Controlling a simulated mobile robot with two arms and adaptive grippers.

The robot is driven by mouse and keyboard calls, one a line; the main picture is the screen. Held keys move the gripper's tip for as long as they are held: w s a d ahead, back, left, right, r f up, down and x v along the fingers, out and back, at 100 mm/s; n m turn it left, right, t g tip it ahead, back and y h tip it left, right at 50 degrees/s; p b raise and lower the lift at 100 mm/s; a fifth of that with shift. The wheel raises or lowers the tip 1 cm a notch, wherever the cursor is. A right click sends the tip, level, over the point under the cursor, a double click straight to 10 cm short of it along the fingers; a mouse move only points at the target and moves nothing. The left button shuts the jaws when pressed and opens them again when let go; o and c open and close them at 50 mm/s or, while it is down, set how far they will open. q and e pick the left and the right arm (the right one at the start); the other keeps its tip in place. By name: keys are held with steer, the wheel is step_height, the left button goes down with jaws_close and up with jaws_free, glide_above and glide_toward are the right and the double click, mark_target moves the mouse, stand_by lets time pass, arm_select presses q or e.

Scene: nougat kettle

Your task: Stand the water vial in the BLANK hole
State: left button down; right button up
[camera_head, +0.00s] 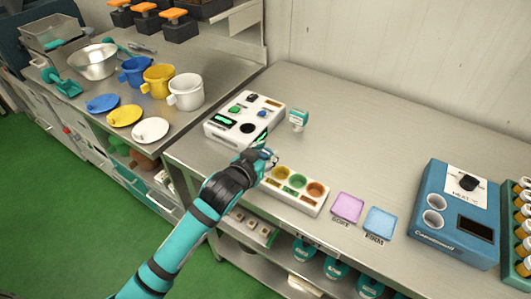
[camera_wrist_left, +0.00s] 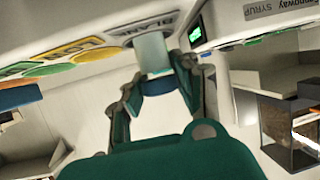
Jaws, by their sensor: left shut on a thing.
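My left gripper (camera_head: 268,160) is over the left end of a white block (camera_head: 310,207) with yellow, green and orange ringed holes. In the left wrist view, the gripper (camera_wrist_left: 158,88) is shut on the water vial (camera_wrist_left: 152,52), a pale clear cylinder with a dark blue band at one end. The vial's other end is against or very close to the block face beside the partly covered BLANK label (camera_wrist_left: 150,28). The hole there is hidden, so I cannot tell whether the vial is in it. My right gripper is not in view.
A white instrument (camera_head: 218,127) stands just behind the gripper, with a small teal-and-white container (camera_head: 298,118) to its right. Purple (camera_head: 347,207) and blue (camera_head: 380,222) pads and a blue device (camera_head: 455,238) are to the right. The bench behind the pads is clear.

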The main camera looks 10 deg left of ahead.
arm_select(q)
steer(key=shift+f+b, duration=0.3)
steer(key=shift+f, duration=0.35)
steer(key=c, duration=1.3)
jaws_free()
steer(key=shift+r, duration=0.1)
steer(key=shift+s+a+r+p, duration=0.1)
steer(key=shift+s+r+p, duration=0.1)
steer(key=shift+s+p, duration=0.3)
steer(key=shift+p+v, duration=1.45)
steer(key=shift+v, duration=0.55)
steer(key=p+v, duration=0.3)
steer(key=v, duration=0.3)
